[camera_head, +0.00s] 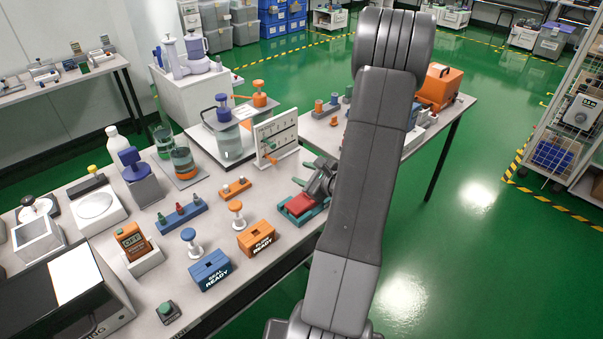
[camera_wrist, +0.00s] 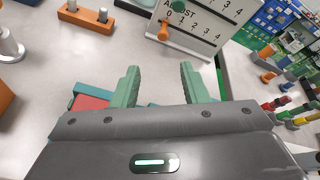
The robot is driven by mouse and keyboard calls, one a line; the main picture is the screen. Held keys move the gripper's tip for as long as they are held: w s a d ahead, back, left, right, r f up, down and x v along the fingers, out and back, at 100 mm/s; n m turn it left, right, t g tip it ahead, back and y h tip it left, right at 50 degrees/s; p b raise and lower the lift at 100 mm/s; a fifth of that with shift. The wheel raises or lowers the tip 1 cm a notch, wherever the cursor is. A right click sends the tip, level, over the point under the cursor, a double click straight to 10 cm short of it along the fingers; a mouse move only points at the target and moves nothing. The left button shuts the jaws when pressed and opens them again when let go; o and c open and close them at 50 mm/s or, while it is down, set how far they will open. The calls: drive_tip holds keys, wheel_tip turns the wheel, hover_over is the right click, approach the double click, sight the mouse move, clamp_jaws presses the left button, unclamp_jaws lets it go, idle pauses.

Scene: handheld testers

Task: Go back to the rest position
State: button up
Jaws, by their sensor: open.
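My gripper (camera_wrist: 158,85) is open in the wrist view, with its two green fingers apart and nothing between them. In the head view my grey arm reaches over the bench, and the gripper end sits low beside a teal tray with a red pad (camera_head: 300,204). Part of the red pad (camera_wrist: 90,102) also shows in the wrist view, left of the fingers and partly hidden by my gripper body. The fingers point toward the white numbered board (camera_head: 276,136), which stands beyond them.
The blue "SEAL READY" box (camera_head: 210,271) and the orange "PUMP READY" box (camera_head: 256,238) stand left of my arm. An orange block with pegs (camera_head: 235,188) and a glass jar (camera_head: 229,143) are further back. An orange case (camera_head: 440,86) stands right of my arm. Green floor is open at right.

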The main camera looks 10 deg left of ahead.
sight(275, 162)
drive_tip(key=p+x, duration=0.2)
drive_tip(key=x, duration=1.1)
drive_tip(key=shift+w+a+f, duration=0.1)
drive_tip(key=shift+w+a, duration=0.05)
drive_tip(key=shift+w, duration=0.15)
drive_tip(key=shift+w+a, duration=0.1)
drive_tip(key=shift+w, duration=0.05)
